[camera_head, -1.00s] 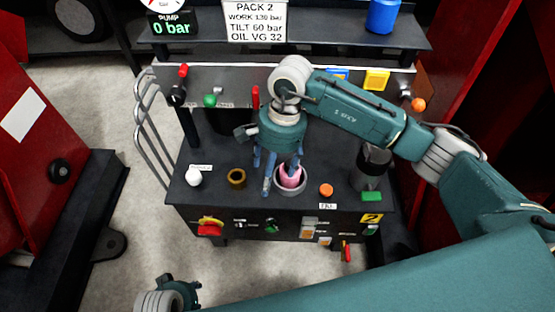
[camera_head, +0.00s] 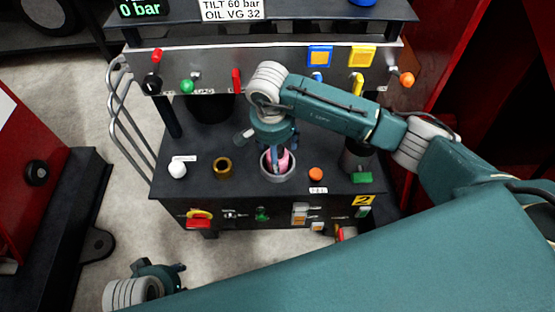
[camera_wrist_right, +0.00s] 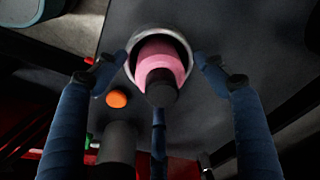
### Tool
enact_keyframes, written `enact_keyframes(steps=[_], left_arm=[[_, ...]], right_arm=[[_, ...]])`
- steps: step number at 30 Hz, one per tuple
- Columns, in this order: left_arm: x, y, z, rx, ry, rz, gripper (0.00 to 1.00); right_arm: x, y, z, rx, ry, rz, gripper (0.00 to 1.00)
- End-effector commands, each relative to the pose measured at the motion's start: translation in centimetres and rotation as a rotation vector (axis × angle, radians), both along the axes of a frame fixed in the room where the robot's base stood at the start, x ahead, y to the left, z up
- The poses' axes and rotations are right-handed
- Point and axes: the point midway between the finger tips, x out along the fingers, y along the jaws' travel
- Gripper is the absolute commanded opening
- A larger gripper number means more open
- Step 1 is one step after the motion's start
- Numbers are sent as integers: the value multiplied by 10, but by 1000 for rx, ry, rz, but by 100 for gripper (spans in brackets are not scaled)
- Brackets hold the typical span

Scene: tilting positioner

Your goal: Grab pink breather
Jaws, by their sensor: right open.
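The pink breather (camera_head: 284,163) stands in a grey round cup (camera_head: 279,179) on the black bench top. My right gripper (camera_head: 276,156) is over it with the fingers pointing down, partly hiding it. In the right wrist view, the breather (camera_wrist_right: 163,58) has a dark end facing the camera and lies between the spread blue fingers (camera_wrist_right: 157,72). The fingers are open, and a gap shows between the side fingers and the pink surface. My left gripper (camera_head: 165,277) is low at the left, away from the bench; its fingers are mostly hidden.
On the bench, a white ball (camera_head: 177,170) and a brass ring (camera_head: 222,168) stand left of the cup. A panel with levers and knobs (camera_head: 187,87) stands behind.

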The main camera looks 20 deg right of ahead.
Motion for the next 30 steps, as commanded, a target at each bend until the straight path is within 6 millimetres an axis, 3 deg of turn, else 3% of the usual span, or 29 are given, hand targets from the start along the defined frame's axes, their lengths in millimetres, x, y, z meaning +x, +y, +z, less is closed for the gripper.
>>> enact_keyframes(steps=[3,10,18,30], left_arm=[[-1,0,4,1,-1,0,40],[-1,0,5,1,-1,1,40],[-1,0,5,1,-1,1,40],[0,0,5,-1,-2,1,40]], right_arm=[[0,-1,-9,1,1,-1,71],[1,-1,-9,1,-1,-1,71],[1,-1,-9,1,-1,-1,17],[2,-1,0,1,-3,-1,17]])
